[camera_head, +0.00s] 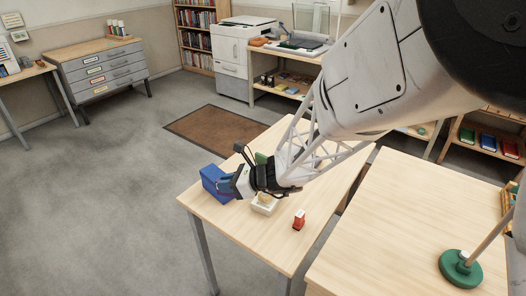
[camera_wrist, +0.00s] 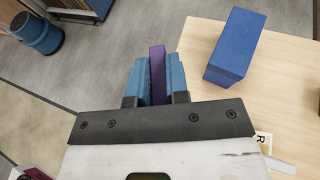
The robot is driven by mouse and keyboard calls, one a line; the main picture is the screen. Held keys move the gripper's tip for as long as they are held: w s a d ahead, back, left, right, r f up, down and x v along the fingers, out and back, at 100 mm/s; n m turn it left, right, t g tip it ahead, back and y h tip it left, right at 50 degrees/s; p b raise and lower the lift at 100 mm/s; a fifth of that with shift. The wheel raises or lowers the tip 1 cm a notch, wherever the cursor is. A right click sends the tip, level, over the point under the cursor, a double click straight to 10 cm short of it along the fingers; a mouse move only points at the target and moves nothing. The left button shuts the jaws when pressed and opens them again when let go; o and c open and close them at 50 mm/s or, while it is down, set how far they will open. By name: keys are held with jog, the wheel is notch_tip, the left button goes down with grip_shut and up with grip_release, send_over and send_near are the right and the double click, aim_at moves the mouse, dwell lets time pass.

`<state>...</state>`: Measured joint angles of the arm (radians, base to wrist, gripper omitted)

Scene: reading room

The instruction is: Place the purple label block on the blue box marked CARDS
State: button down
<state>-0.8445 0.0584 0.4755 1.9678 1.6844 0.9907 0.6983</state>
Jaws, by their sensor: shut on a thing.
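My gripper (camera_wrist: 158,82) is shut on the purple label block (camera_wrist: 157,70), which stands up between its blue fingers in the wrist view. The blue box (camera_wrist: 238,46) is on the light wood table to the right of the fingers, apart from the block; no CARDS marking is readable. In the head view the blue box (camera_head: 211,181) is near the table's left corner, partly behind my gripper (camera_head: 226,186). The purple block cannot be clearly made out there.
A second table (camera_head: 400,225) with a green round base (camera_head: 460,269) stands right. The table's near part is clear.

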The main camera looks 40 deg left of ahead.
dwell(0.3)
send_over(217, 175)
jog(key=shift+a+f, duration=0.1)
jog(key=shift+f, duration=0.65)
dwell(0.4)
jog(key=shift+f, duration=1.75)
jog(key=shift+f, duration=0.1)
jog(key=c, duration=1.1)
grip_release()
